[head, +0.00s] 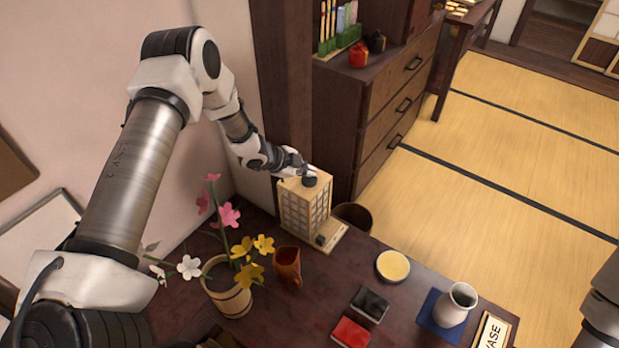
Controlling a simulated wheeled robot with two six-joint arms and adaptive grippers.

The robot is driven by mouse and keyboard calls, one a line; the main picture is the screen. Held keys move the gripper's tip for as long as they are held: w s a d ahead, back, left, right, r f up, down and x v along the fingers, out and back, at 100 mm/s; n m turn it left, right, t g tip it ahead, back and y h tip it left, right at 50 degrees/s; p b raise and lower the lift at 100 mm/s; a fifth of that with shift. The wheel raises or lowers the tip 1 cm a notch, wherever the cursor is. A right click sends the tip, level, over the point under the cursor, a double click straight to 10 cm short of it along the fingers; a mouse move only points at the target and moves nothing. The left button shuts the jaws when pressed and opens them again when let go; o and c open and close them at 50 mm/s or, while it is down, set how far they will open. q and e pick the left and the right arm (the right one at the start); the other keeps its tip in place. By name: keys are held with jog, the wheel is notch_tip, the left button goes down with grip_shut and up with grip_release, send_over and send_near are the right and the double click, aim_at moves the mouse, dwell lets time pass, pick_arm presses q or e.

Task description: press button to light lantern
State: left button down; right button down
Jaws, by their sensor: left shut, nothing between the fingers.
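The lantern (293,209) is a pale wooden box with latticed panels, standing upright at the back of the dark table. Its panels show no clear glow. A dark round piece (310,181) sits on its top. A small dark block (321,240), perhaps the button, sits on the wooden base at its front. My left gripper (307,171) is shut and empty at the lantern's top, right by the round piece; I cannot tell whether they touch. My right gripper is out of view; only part of my right arm shows at the right edge.
A flower pot (229,297) and a brown jug (288,266) stand left of and in front of the lantern. A yellow-topped dish (392,266), black box (370,304), red box (351,333) and white vase (455,304) stand to the right. A drawer chest (378,110) rises behind.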

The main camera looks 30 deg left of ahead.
aim_at(308, 180)
pick_arm(q)
jog(key=shift+f, duration=0.4)
jog(key=shift+f+b, duration=0.35)
jog(key=shift+b, duration=0.05)
dwell(0.4)
jog(key=shift+r+p, duration=0.75)
jog(key=shift+r, duration=0.1)
notch_tip(308, 180, up, 6)
jog(key=p, duration=0.5)
